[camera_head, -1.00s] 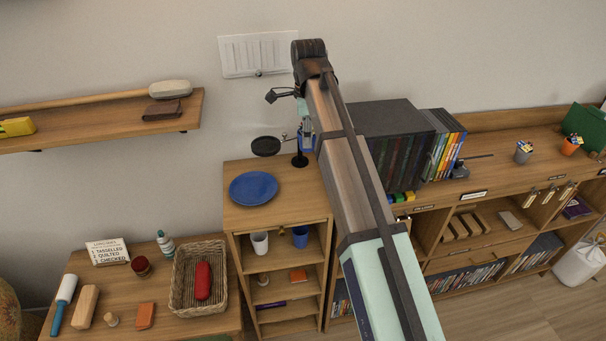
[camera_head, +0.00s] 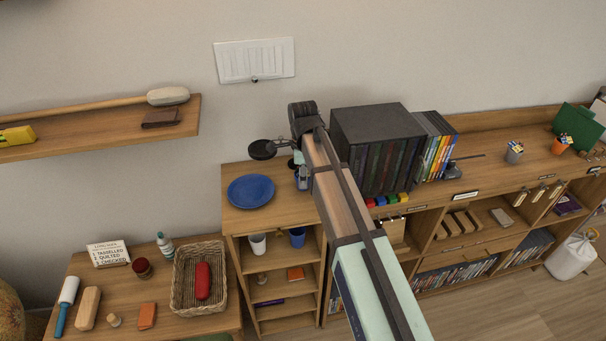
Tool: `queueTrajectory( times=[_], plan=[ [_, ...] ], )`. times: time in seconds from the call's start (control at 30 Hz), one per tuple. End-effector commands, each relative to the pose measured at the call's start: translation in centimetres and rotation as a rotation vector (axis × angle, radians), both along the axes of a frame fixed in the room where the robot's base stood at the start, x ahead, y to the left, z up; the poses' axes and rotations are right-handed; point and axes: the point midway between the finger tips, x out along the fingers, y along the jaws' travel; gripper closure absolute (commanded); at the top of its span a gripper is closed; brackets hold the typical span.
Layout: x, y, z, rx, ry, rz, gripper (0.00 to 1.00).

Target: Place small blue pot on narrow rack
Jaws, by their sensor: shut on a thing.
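The narrow rack (camera_head: 235,217) stands left of centre, with a blue plate (camera_head: 251,190) on its top board. My gripper (camera_head: 301,168) is over the right part of that top, largely hidden by my arm. It is shut on a small blue thing (camera_head: 303,182), which looks like the small blue pot; little of it shows. It is low, right of the plate; I cannot tell whether it touches the board. A blue cup (camera_head: 297,238) and a white cup (camera_head: 258,245) stand in the rack's upper compartment.
A round black pan-like piece (camera_head: 262,149) is behind the plate, beside my gripper. Dark boxed cases (camera_head: 378,150) stand close to the right on the long shelf unit (camera_head: 500,170). A wicker basket (camera_head: 182,300) is on the lower left table. A wall shelf (camera_head: 80,125) is upper left.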

Motion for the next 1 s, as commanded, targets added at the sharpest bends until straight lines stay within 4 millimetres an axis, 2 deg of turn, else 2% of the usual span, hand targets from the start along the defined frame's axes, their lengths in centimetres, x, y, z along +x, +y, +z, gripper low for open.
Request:
queueTrajectory(
  times=[0.4, 0.43, 0.47, 0.5, 0.83, 1.0],
  plan=[
    [0.0, 0.0, -0.6, 0.0, -0.001, 0.0, 0.87],
    [0.0, 0.0, -0.5, 0.0, -0.001, 0.0, 0.34],
    [0.0, 0.0, -0.5, 0.0, -0.001, 0.0, 0.23],
    [0.0, 0.0, -0.5, 0.0, -0.001, 0.0, 0.19],
    [0.0, 0.0, -0.4, 0.0, -0.001, 0.0, 0.19],
    [0.1, 0.0, 0.6, 0.0, -0.002, 0.0, 0.19]
  ],
)
